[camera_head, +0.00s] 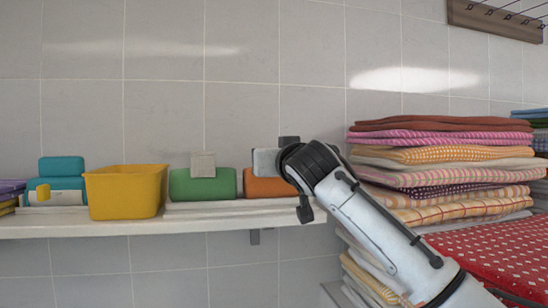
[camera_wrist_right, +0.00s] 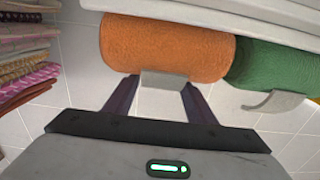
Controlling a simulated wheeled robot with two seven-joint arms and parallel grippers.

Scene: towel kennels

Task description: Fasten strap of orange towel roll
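The orange towel roll (camera_head: 262,187) lies on the white shelf, partly hidden behind my right arm in the head view. In the right wrist view the orange roll (camera_wrist_right: 165,45) fills the upper middle, and its pale strap flap (camera_wrist_right: 163,81) sticks out from it, free at the end. My right gripper (camera_wrist_right: 159,86) is open, with its two dark fingers apart on either side of the flap. Whether a finger touches the flap is unclear. My left gripper is not in view.
A green roll (camera_head: 203,185) with its own raised flap (camera_head: 203,164) lies beside the orange one. Further left are a yellow bin (camera_head: 125,191) and teal rolls (camera_head: 62,167). Stacked folded towels (camera_head: 440,155) stand to the right. The shelf's front edge (camera_head: 150,227) is clear.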

